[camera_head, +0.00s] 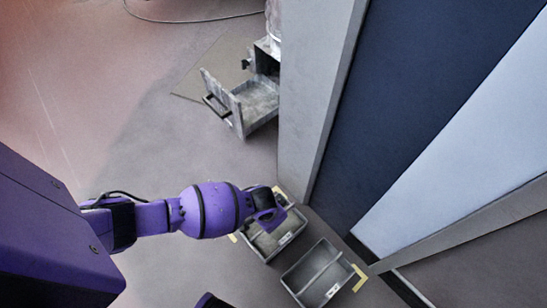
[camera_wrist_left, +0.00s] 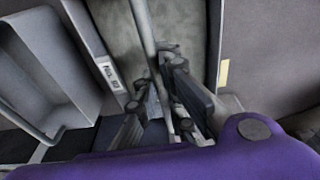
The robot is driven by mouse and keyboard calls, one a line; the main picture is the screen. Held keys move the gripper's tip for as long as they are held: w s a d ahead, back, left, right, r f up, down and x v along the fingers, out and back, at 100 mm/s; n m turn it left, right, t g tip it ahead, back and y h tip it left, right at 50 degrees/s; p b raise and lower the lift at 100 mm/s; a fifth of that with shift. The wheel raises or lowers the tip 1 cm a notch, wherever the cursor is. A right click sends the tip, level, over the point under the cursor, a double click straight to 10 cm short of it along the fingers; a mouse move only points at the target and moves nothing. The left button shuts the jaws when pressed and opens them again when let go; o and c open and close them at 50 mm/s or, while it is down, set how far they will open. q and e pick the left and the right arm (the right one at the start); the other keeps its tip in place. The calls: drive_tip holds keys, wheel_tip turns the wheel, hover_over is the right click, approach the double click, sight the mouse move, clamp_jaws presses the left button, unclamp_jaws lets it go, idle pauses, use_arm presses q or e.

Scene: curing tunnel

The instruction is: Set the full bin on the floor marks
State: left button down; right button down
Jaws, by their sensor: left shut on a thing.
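A grey bin (camera_head: 264,245) with a white label on its wall is below my left gripper (camera_head: 270,212). In the left wrist view, the gripper (camera_wrist_left: 178,95) is shut on the bar across this bin (camera_wrist_left: 110,45). Whether the bin touches the floor is unclear, and its contents are hard to make out. Yellow floor marks show at its far corner (camera_head: 280,191) and left side (camera_head: 232,238); one also shows in the wrist view (camera_wrist_left: 223,73). A second grey bin (camera_head: 335,291), looking empty, stands to the right beside a yellow corner mark (camera_head: 361,277). My right gripper is out of view.
A tall grey panel (camera_head: 311,80) and a dark blue wall (camera_head: 400,90) rise close behind the bins. A grey open drawer or tray (camera_head: 232,115) with a dark handle juts out at upper centre. Open floor (camera_head: 130,100) lies to the left.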

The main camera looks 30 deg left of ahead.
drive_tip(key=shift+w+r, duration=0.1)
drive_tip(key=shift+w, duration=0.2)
use_arm(q)
drive_tip(key=shift+f, duration=0.1)
